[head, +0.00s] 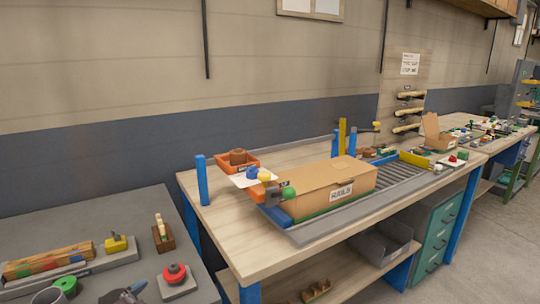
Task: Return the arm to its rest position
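Neither of my arms and neither gripper shows in the head view. A closed cardboard box (318,190) with a printed label stands on the wooden workbench (235,233).
A grey table (95,210) at left holds a wooden block, a yellow piece and a red knob on a plate (176,278). An orange tray (238,162) and roller conveyor (388,180) are on the bench. A teal drawer cabinet (437,235) stands below. Floor at right is clear.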

